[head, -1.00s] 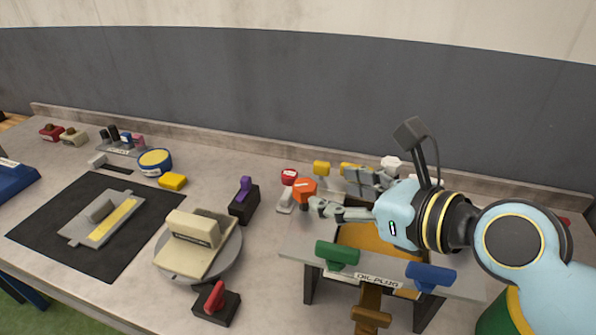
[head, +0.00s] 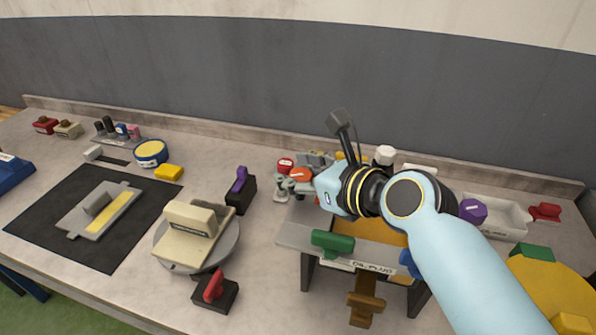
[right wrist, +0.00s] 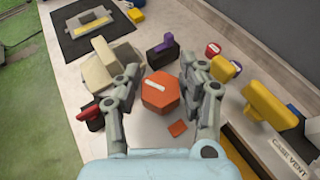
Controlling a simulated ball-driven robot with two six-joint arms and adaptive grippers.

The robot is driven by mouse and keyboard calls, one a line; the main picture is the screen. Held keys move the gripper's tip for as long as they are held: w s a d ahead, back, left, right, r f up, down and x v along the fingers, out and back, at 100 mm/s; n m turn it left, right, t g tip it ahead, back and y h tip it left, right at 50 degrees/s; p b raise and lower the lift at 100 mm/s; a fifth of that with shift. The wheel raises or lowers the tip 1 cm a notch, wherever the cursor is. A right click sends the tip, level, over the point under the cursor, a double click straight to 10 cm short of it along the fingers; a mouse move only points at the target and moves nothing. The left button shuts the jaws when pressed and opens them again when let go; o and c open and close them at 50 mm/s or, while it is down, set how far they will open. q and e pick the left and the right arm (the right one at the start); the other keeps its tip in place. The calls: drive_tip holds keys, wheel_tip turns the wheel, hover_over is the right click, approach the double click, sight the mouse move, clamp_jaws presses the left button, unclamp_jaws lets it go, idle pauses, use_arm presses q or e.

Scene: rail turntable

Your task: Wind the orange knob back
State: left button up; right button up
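The orange knob (head: 300,175) is six-sided with a white mark on its top. In the head view it shows partly between the fingers of my right gripper (head: 297,171). In the right wrist view the knob (right wrist: 162,92) sits between the two open fingers of my right gripper (right wrist: 162,72), with a gap on each side. The fingers flank it and do not appear to touch it. A small flat orange piece (right wrist: 178,129) lies near the knob. The knob's mount is mostly hidden. My left gripper is not in view.
A red knob (head: 285,164) stands close behind the orange one. A purple-handled black block (head: 240,190) and a turntable with a cream block (head: 193,233) are to the left. A raised panel with a green handle (head: 332,244) stands in front, under my right arm.

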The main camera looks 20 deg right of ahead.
drive_tip(key=c, duration=0.7)
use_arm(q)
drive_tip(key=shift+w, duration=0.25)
use_arm(e)
clamp_jaws()
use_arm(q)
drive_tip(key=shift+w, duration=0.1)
use_arm(e)
drive_tip(key=shift+y, duration=0.3)
